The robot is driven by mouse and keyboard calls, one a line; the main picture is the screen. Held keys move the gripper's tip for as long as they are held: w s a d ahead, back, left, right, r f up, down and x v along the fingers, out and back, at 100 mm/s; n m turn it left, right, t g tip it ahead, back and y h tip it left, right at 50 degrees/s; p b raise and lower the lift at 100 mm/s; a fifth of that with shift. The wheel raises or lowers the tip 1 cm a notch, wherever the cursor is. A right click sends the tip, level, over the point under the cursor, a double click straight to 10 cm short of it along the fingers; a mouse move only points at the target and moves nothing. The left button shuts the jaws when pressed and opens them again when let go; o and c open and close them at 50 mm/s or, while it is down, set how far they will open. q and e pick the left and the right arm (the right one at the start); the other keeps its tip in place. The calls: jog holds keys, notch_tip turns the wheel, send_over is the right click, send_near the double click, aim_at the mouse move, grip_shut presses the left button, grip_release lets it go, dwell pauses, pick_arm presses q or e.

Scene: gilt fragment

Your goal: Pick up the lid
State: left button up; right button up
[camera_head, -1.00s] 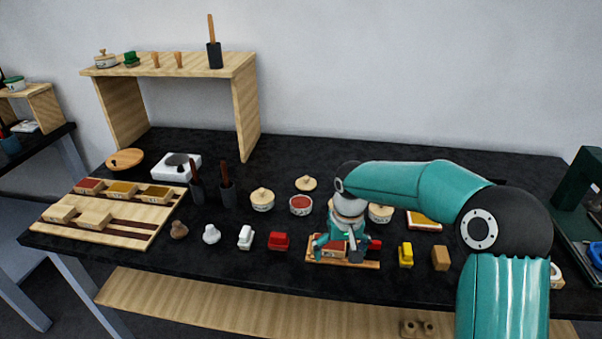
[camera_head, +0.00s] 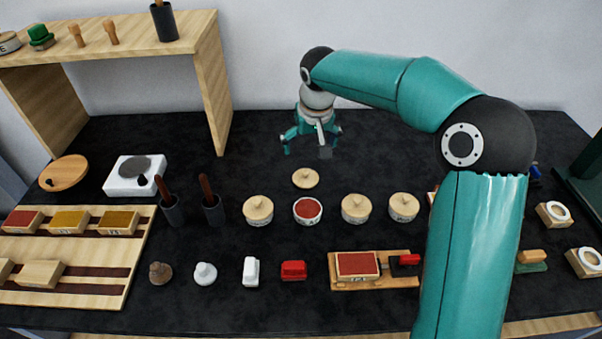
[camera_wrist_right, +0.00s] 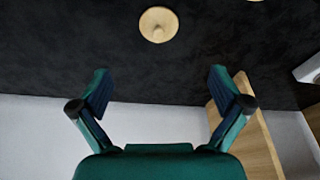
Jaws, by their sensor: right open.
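A round pale wooden lid (camera_head: 305,178) with a small knob lies flat on the black table, just behind an open pot (camera_head: 307,211) with red contents. The lid also shows at the top middle of the right wrist view (camera_wrist_right: 158,24). My right gripper (camera_head: 306,150) is open and empty above the back of the table, farther back than the lid and apart from it. In the right wrist view its fingers (camera_wrist_right: 160,82) are spread wide with nothing between them. My left gripper is not in view.
Lidded pots (camera_head: 258,210) (camera_head: 355,208) stand on both sides of the open pot. A wooden stand (camera_head: 345,285) with a red-topped block lies in front. A wooden shelf (camera_head: 222,90) rises at the back left.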

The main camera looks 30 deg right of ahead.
send_near(307, 172)
jog(key=x, duration=0.5)
jog(key=shift+a+f+p, duration=0.15)
jog(key=shift+a+p, duration=0.05)
jog(key=shift+p, duration=0.15)
jog(key=shift+p+x, duration=0.9)
jog(key=shift+x, duration=1.85)
jog(key=shift+d, duration=0.1)
jog(key=c, duration=1)
